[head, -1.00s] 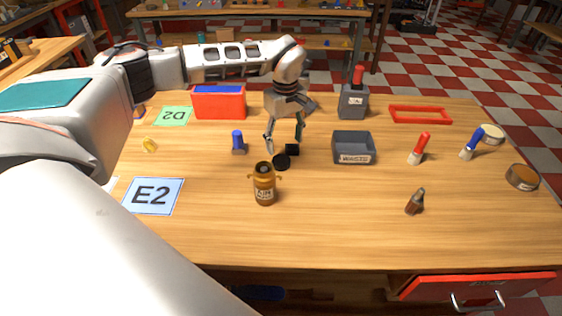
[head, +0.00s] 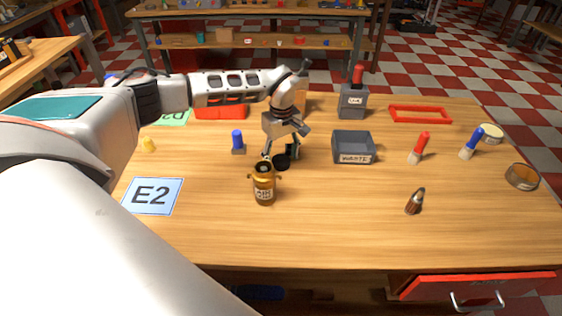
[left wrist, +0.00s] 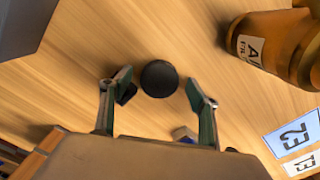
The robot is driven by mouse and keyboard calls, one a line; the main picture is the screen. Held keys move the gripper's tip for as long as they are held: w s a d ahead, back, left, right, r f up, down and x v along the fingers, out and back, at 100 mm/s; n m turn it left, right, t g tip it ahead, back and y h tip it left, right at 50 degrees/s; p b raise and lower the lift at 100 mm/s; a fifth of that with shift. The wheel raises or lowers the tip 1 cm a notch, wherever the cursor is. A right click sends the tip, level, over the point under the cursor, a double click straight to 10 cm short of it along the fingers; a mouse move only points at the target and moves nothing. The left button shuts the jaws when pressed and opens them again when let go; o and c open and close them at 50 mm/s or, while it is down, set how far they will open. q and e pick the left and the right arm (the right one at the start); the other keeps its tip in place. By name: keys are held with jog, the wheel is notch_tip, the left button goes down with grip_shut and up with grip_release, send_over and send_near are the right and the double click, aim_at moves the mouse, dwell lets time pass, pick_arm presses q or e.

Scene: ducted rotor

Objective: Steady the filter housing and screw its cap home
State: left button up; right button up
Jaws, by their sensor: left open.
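The filter housing (head: 264,190) is an amber jar-like body with a label and side lugs, standing upright on the table. It also shows at the upper right of the left wrist view (left wrist: 285,45). A round black cap (head: 282,163) lies on the table just behind and right of the housing, apart from its top. In the left wrist view the cap (left wrist: 159,79) sits between the fingertips, with a gap on both sides. My left gripper (head: 280,155) is open, pointing down over the cap. My right gripper is not in view.
A grey labelled bin (head: 353,149) stands right of the gripper. A blue-topped part (head: 237,141) stands to its left. A small black block (left wrist: 125,93) is beside one finger. The E2 card (head: 152,196) lies left of the housing. The table front is mostly clear.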

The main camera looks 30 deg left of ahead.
aim_at(281, 160)
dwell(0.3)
pick_arm(q)
jog(key=c, duration=1.2)
jog(key=shift+r, duration=0.1)
jog(key=shift+r+p, duration=0.5)
jog(key=shift+r, duration=9.4)
